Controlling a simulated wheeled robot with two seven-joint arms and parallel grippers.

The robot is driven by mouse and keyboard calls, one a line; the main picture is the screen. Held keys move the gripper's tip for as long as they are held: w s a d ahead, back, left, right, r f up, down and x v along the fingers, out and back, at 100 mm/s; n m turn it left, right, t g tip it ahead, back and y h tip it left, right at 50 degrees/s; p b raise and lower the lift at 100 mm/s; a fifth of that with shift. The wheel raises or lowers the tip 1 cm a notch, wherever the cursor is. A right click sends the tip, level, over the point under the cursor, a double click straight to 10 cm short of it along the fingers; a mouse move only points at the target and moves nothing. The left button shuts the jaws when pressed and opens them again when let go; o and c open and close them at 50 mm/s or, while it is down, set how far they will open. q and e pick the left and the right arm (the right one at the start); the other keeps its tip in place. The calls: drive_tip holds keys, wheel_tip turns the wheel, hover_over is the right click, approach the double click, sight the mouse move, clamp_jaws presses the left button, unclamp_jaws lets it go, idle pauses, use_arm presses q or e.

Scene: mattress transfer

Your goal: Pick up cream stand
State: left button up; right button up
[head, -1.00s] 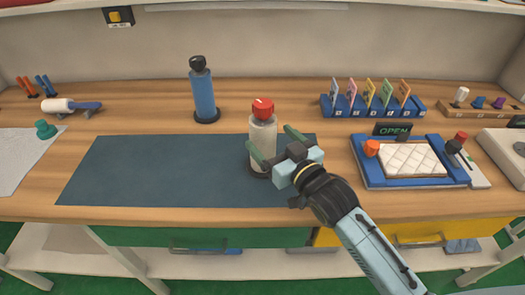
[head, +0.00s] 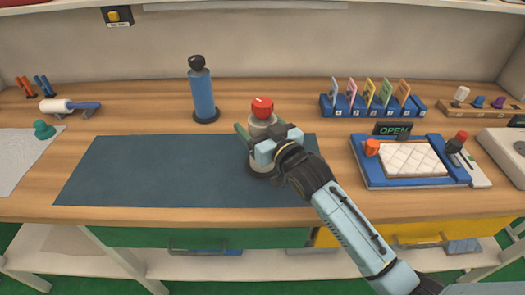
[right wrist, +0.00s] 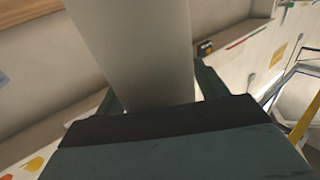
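My right gripper (head: 264,132) is open, with one green finger on each side of the stand. In the right wrist view the stand's pale body (right wrist: 140,50) rises between the fingers, with a narrow gap visible at the right finger. The gripper body hides part of the stand's lower front in the head view. My left gripper is not in view.
A blue stand with a black knob (head: 202,92) is upright behind the mat. A blue tray (head: 365,177) with a white quilted pad (head: 412,160) lies to the right. A blue card rack (head: 372,108) is behind it. The mat's left part is clear.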

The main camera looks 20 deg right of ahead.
clamp_jaws()
drive_tip(key=shift+r, duration=0.15)
